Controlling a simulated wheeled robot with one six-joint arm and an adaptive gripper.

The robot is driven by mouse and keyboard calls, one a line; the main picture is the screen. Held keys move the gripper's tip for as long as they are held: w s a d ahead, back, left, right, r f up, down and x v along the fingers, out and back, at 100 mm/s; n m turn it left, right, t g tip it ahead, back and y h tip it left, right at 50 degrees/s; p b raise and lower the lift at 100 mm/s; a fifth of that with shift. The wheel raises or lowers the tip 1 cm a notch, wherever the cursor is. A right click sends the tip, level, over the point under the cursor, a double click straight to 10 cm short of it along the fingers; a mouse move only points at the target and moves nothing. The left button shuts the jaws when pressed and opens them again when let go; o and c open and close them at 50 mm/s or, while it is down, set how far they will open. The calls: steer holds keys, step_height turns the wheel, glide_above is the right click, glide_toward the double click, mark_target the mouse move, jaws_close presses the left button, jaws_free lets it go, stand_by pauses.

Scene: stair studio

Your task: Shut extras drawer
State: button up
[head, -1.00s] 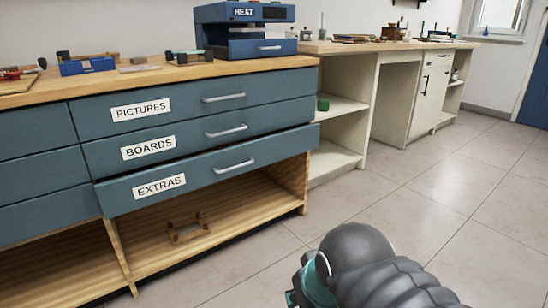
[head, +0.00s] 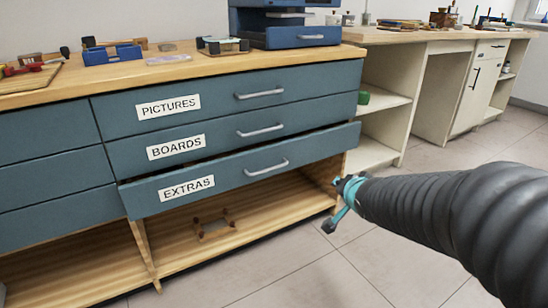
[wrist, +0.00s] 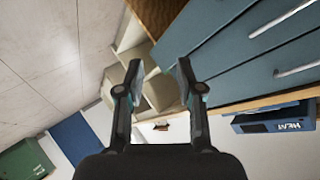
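The extras drawer (head: 232,176) is the lowest blue-grey drawer of its column, with an EXTRAS label (head: 186,188) and a silver bar handle (head: 266,167). Its front stands out a little from the drawers above, with a dark gap along its top edge, so it is partly open. My gripper (head: 340,200) is to the right of the drawer's right end in the head view, apart from the handle. In the wrist view my gripper (wrist: 158,68) has its two fingers spread with nothing between them. The wrist view is tilted, with drawer fronts at its upper right.
The boards drawer (head: 205,144) and pictures drawer (head: 215,100) above look shut. A wooden open shelf (head: 265,207) below holds a small wooden stand (head: 213,226). The blue heat machine (head: 300,38) stands on the wooden worktop (head: 200,69). The tiled floor (head: 310,270) in front is clear.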

steer(key=w+a+f+m+t+y+p, duration=0.1)
steer(key=w+a+f+m+y, duration=0.2)
steer(key=w+a, duration=0.4)
steer(key=m+y+p, duration=0.1)
steer(key=y, duration=0.4)
glide_toward(269, 169)
steer(key=b+x, duration=0.1)
steer(key=x, duration=0.9)
steer(key=shift+w+f, duration=0.2)
steer(key=shift+w, duration=0.1)
jaws_close()
